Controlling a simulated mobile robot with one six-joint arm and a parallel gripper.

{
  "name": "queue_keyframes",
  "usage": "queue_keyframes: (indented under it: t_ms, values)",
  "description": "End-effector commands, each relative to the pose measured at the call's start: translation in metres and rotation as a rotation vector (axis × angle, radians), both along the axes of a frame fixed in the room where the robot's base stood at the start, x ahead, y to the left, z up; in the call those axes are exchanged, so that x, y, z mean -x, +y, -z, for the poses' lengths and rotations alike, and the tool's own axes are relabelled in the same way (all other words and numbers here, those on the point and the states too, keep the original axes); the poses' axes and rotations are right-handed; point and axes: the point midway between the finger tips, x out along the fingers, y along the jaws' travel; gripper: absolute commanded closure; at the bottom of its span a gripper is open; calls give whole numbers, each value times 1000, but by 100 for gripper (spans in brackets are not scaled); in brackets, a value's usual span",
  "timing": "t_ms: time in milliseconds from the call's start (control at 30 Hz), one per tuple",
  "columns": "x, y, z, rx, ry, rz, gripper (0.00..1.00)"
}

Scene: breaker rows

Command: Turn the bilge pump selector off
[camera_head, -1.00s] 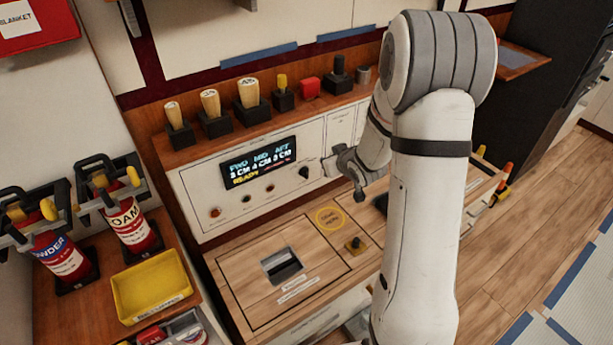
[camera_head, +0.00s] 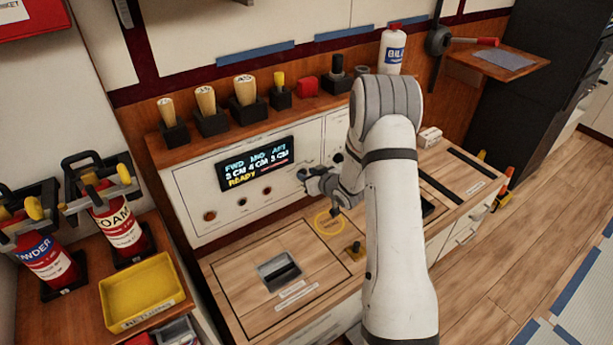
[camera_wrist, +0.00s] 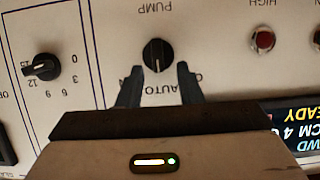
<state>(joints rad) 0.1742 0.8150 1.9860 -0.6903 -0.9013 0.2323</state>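The pump selector (camera_wrist: 158,55) is a round black knob on the cream panel, under the word PUMP, which reads upside down in the wrist view. Its white pointer line points down in that view, toward the AUTO label. The labels either side of AUTO are partly hidden by my fingers. My gripper (camera_wrist: 160,84) is open and empty. Its two dark fingertips are spread left and right just below the knob in the picture; I cannot tell if they touch it. In the head view my gripper (camera_head: 312,185) is in front of the panel and hides the selector.
A numbered dial (camera_wrist: 41,67) is left of the selector and a red HIGH light (camera_wrist: 263,40) is right of it in the wrist view. The lit display (camera_head: 255,163) reads READY. Wooden-handled levers (camera_head: 206,110) line the ledge above.

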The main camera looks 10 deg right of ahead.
Motion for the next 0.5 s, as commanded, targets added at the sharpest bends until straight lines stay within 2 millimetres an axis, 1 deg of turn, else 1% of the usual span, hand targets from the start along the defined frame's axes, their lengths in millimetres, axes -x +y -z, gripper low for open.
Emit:
queue_keyframes:
  t_ms: [100,333,500]
  values:
    - [-4,1,2,0,0,1,67]
    - [-4,1,2,0,0,2,68]
    - [-4,1,2,0,0,2,82]
